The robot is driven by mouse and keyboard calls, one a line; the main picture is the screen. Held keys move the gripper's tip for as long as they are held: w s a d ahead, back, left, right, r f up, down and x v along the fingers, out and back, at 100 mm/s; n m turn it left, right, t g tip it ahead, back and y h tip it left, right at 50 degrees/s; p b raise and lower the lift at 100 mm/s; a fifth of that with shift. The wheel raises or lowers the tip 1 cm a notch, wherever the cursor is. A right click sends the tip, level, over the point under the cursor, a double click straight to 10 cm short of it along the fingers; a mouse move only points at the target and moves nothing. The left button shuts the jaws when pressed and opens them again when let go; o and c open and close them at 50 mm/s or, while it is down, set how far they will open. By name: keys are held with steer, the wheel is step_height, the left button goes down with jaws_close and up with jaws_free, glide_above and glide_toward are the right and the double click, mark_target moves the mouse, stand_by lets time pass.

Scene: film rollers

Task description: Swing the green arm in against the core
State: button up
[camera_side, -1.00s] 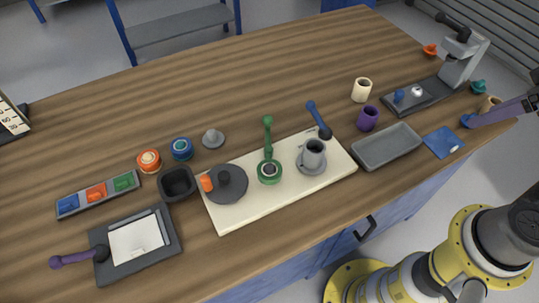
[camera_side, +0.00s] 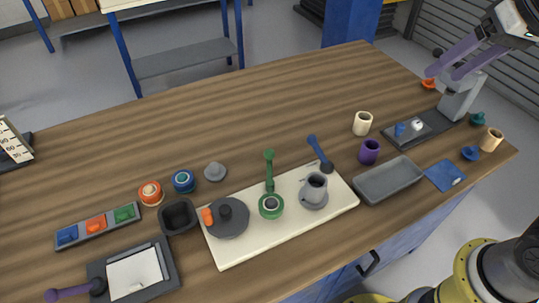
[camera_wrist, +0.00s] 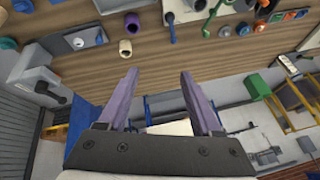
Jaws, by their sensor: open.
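The green arm (camera_side: 269,168) stands out from a green round hub (camera_side: 271,206) on a cream board and points toward the back of the table. To its right on the board is a grey upright cylinder (camera_side: 315,187) on a round grey base, which may be the core. My gripper (camera_side: 443,72) is open and empty, raised at the far right above the grey stand, well away from the green arm. The wrist view shows its two purple fingers apart (camera_wrist: 158,75), with the green arm (camera_wrist: 208,30) at the top.
A blue arm (camera_side: 319,154) is behind the grey cylinder. A grey disc (camera_side: 228,218) with a dark knob and an orange piece sits left of the green hub. A purple cup (camera_side: 369,151), cream cup (camera_side: 362,123) and grey tray (camera_side: 389,180) stand to the right.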

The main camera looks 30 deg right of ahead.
steer(key=w+a, duration=0.3)
steer(key=w, duration=0.4)
steer(key=g, duration=0.5)
glide_above(271, 150)
steer(key=d, duration=0.2)
step_height(271, 150, down, 18)
steer(key=shift+n+y, duration=0.4)
steer(key=f, duration=0.4)
steer(key=a+f, duration=0.1)
steer(key=f, duration=0.4)
steer(key=a+f, duration=0.1)
steer(key=f, duration=0.3)
steer(key=shift+a+f, duration=0.2)
steer(key=shift+a, duration=0.05)
jaws_close()
